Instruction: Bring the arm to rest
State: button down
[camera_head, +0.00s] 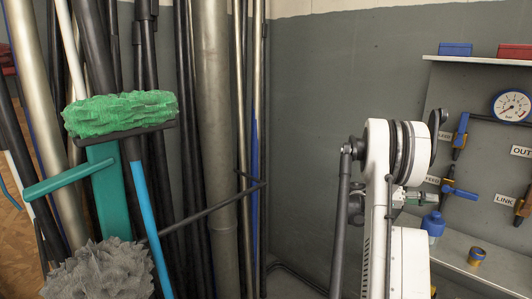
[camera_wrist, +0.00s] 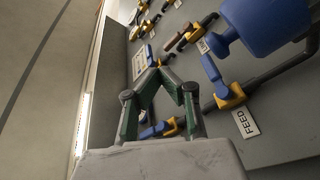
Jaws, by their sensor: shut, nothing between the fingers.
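My arm, white with dark joint rings, stands folded at the right of the head view, in front of the grey wall and the valve panel. My gripper (camera_wrist: 157,68) shows in the wrist view with its green and grey fingers closed to a point and nothing between them.
The panel carries blue-handled valves (camera_head: 460,135), labels and a pressure gauge (camera_head: 511,105). A blue bottle (camera_head: 433,226) and a small yellow-blue fitting (camera_head: 476,256) stand on the lower shelf (camera_head: 500,272). Pipes, a green brush (camera_head: 120,112) and a grey mop (camera_head: 100,272) fill the left.

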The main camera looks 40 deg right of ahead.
jog(key=w+a+n+t+b, duration=0.2)
jog(key=w+a+n+t, duration=0.55)
jog(key=a, duration=0.75)
jog(key=w+a+n+t+b, duration=0.4)
jog(key=w+a+t, duration=0.5)
jog(key=a, duration=0.6)
jog(key=s+a+f+n+t+y+b, duration=0.1)
jog(key=s+a+f+n+t+y, duration=0.15)
jog(key=a, duration=1.05)
jog(key=s+a+f+n+t+y+b, duration=0.1)
jog(key=a+f+n+t+y, duration=0.25)
jog(key=a, duration=0.95)
jog(key=s+a+f+n+t+y+b, duration=0.1)
jog(key=s+a+f+n+t+y, duration=0.15)
jog(key=a, duration=1.05)
notch_tip(320, 180, up, 14)
jog(key=w+p, duration=0.1)
jog(key=p, duration=1.3)
jog(key=shift+y, duration=0.35)
jog(key=shift+f, duration=0.1)
